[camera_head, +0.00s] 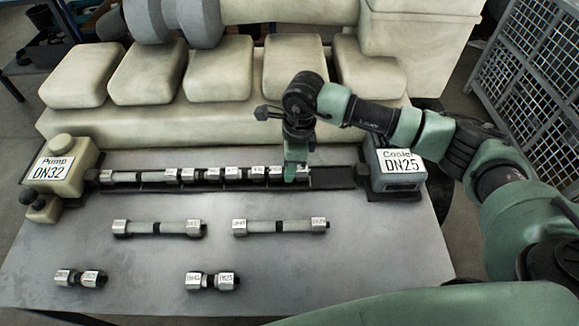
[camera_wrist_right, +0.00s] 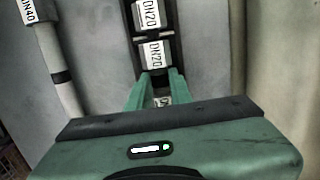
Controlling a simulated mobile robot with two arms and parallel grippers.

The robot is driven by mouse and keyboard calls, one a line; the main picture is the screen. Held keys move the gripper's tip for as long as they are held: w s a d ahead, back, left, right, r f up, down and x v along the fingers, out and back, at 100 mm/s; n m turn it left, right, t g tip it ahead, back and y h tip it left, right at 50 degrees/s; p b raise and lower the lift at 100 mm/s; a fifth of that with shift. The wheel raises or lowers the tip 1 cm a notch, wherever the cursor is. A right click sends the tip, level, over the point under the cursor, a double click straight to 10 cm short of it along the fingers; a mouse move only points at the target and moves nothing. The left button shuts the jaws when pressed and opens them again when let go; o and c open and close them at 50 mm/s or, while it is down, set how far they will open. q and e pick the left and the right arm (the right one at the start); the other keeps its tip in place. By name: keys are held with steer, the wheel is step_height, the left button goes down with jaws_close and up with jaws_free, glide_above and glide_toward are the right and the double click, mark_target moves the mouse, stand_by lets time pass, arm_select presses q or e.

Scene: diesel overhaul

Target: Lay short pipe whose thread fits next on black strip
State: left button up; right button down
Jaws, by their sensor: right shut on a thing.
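The black strip (camera_head: 334,178) runs between the pump (camera_head: 63,168) labelled DN32 and the cooler (camera_head: 395,167) labelled DN25. A row of pipes (camera_head: 150,176) lies on it from the pump to my right gripper; the strip is bare from there to the cooler. My right gripper (camera_head: 296,178) points down at the row's right end, shut on a short pipe mostly hidden by its fingers. In the wrist view, the fingers (camera_wrist_right: 156,97) stand right by labels (camera_wrist_right: 155,55) reading DN20. Two short pipes (camera_head: 80,278) (camera_head: 212,281) lie at the table's front. My left gripper is out of view.
Two longer pipes (camera_head: 160,228) (camera_head: 281,227) lie on the grey table (camera_head: 330,270) before the strip. One with a DN40 label (camera_wrist_right: 28,10) shows in the wrist view. The pale engine block (camera_head: 220,125) stands close behind the strip. The table's front right is clear.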

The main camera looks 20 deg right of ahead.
steer(key=c, duration=1.2)
jaws_free()
steer(key=r, duration=0.2)
steer(key=r+b, duration=0.1)
steer(key=r, duration=0.1)
steer(key=r+b, duration=0.1)
steer(key=r, duration=0.1)
steer(key=shift+d+r, duration=0.35)
steer(key=shift+d, duration=0.05)
steer(key=shift+s+r, duration=0.1)
steer(key=shift+r, duration=0.45)
